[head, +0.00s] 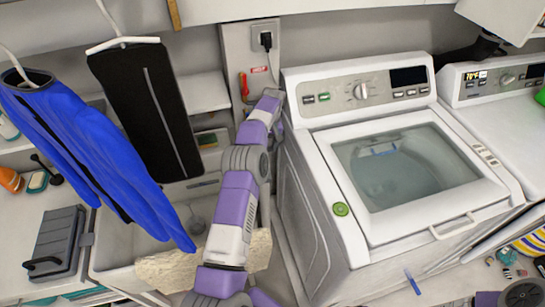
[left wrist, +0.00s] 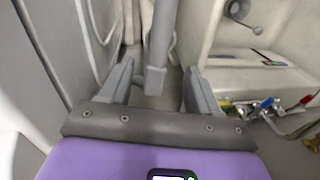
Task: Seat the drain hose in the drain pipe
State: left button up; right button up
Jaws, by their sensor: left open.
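My left arm reaches up between the sink and the washer in the head view, and its far end (head: 272,94) is by the wall panel; the fingers are hard to make out there. In the left wrist view my left gripper (left wrist: 158,88) is open, with a finger on each side. A grey tube with a wider collar at its end, seemingly the drain pipe (left wrist: 160,40), shows between the fingers, touching neither visibly. A pale curved tube (left wrist: 88,25), possibly the drain hose, runs at the upper left. I cannot tell where its end is. My right gripper is not in view.
The washer (head: 310,205) stands close on the right of my arm. The sink (head: 120,240) is on the left, with hanging blue clothing (head: 90,150) above it. Valves with red and blue handles (left wrist: 268,104) sit near the gripper. An outlet with a plug (head: 265,40) is above.

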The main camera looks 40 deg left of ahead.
pick_arm(q)
jog(key=shift+w+a, duration=0.3)
jog(key=shift+a, duration=0.05)
jog(key=shift+a+b, duration=0.1)
jog(key=shift+b, duration=0.2)
jog(key=shift+s+f, duration=0.2)
jog(key=shift+f, duration=0.15)
jog(key=f, duration=0.2)
jog(key=f+b, duration=0.1)
jog(key=f, duration=0.3)
jog(key=shift+s+f+b, duration=0.1)
jog(key=shift+s+b, duration=0.2)
jog(key=shift+s, duration=0.05)
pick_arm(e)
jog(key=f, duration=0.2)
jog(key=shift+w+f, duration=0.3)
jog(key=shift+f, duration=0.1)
pick_arm(q)
grip_shut()
